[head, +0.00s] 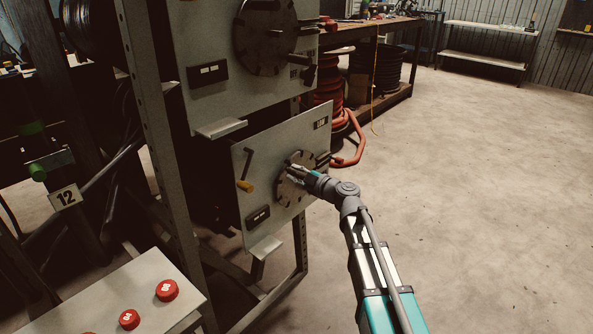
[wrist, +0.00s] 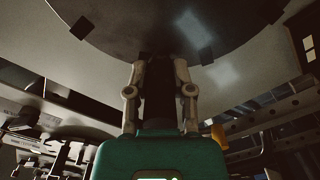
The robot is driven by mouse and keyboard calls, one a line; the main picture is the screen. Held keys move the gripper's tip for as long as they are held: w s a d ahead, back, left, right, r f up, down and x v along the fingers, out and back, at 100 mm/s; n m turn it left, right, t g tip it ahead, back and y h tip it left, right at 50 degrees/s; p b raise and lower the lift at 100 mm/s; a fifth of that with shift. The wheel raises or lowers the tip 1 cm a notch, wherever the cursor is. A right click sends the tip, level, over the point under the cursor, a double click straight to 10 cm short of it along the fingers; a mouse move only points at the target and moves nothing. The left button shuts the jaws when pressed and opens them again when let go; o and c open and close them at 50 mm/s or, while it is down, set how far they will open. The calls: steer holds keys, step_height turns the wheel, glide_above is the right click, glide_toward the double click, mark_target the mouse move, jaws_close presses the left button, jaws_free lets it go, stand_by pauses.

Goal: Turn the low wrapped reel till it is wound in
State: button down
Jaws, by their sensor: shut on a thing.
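The low reel (head: 287,192) is a round, dark-notched disc on the face of the lower pale panel (head: 252,160). My gripper (head: 294,170) reaches it from the right and covers part of its face. In the wrist view the disc (wrist: 140,25) fills the top, with dark patches along its rim. There my gripper's two fingers (wrist: 161,70) are closed in on a dark part at the disc's near edge. The exact grip point is in shadow. How much is wound on the reel cannot be told.
A larger dark disc (head: 265,37) is on the upper panel. A steel rack post (head: 160,130) stands left. Red buttons (head: 167,290) are at lower left. Open floor (head: 480,200) lies right.

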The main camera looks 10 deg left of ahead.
steer(key=shift+a+f, duration=0.1)
steer(key=shift+a, duration=0.15)
stand_by(0.3)
steer(key=shift+c, duration=2.4)
jaws_free()
steer(key=shift+w, duration=0.1)
steer(key=v, duration=1.2)
steer(key=shift+f, duration=0.15)
